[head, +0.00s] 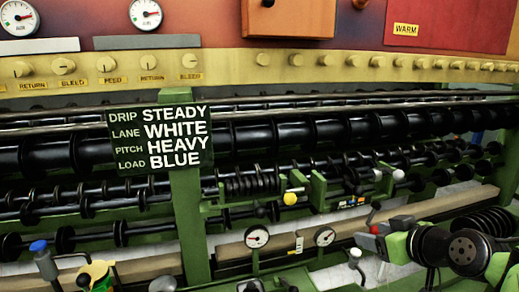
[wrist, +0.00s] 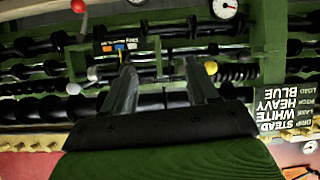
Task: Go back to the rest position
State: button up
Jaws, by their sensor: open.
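My gripper (wrist: 160,70) shows in the wrist view with its two grey fingers apart and nothing between them. Its fingers point toward the machine's rollers and green frame, and the view is upside down. In the wrist view a yellow knob (wrist: 211,68) appears close to the right finger tip; I cannot tell whether they touch. The same yellow knob (head: 290,198) sits on a green bracket in the head view. In the head view I cannot make out the gripper's fingers.
A black sign (head: 160,137) reads STEADY, WHITE, HEAVY, BLUE. Rows of black rollers (head: 300,135) fill the machine. A yellow rail of knobs (head: 220,68) runs above. Red-, white- and blue-topped levers and gauges (head: 257,237) stand along the front. A red-knobbed lever (wrist: 79,7) shows in the wrist view.

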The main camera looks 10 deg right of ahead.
jog(key=s+a+g+p, duration=0.2)
jog(key=s+a, duration=0.1)
jog(key=a, duration=0.5)
jog(key=s+a+g+p, duration=0.2)
jog(key=s+a, duration=0.2)
jog(key=a, duration=0.4)
jog(key=s+a+m+g+h+p, duration=0.1)
jog(key=s+a+m+g+p, duration=0.1)
jog(key=s, duration=1.1)
jog(key=shift+a+f, duration=0.35)
jog(key=shift+f, duration=0.1)
